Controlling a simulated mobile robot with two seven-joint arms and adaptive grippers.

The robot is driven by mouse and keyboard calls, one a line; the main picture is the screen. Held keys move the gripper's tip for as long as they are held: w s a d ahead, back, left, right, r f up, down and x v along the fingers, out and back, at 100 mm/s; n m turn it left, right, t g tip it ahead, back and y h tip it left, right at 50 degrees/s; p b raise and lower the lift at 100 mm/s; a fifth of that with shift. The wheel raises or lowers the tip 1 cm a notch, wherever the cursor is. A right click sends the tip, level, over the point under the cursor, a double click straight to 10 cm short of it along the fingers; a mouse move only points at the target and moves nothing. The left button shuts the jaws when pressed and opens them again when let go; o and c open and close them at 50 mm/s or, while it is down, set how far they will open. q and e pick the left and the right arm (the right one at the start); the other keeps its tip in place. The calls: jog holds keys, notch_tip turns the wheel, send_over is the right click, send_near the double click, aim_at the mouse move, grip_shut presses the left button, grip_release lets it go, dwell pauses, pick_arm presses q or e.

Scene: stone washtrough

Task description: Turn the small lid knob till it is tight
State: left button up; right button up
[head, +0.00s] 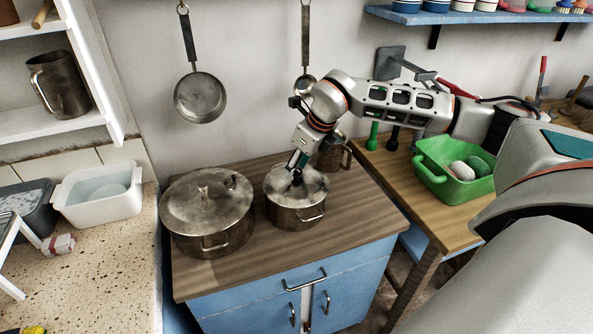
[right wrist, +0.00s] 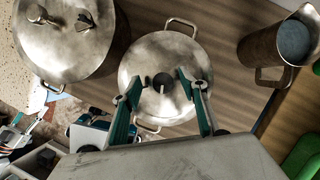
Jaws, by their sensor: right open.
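The smaller steel pot (head: 297,214) stands on the wooden cabinet top, with its lid (right wrist: 150,55) on. The small dark lid knob (right wrist: 162,82) shows in the middle of that lid in the right wrist view, with a pale line across it. My right gripper (head: 297,170) points down over the lid. In the right wrist view its fingers (right wrist: 157,88) are apart, with the knob between them in the picture and a gap on each side. I cannot tell how far above the lid the tips are. In the head view the gripper mostly hides the knob. My left gripper is not in view.
A larger lidded pot (head: 207,222) stands close at the left, and it also shows in the right wrist view (right wrist: 62,60). A steel jug (head: 331,154) stands just behind the small pot. A green tub (head: 428,182) sits on the right table. The cabinet top's front right is clear.

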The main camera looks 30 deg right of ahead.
jog(key=n+y+p, duration=0.1)
jog(key=n+p, duration=0.1)
jog(key=n, duration=0.1)
jog(key=shift+r, duration=0.1)
jog(key=shift+n+g, duration=0.4)
jog(key=shift+n+y, duration=0.4)
jog(key=shift+n, duration=0.3)
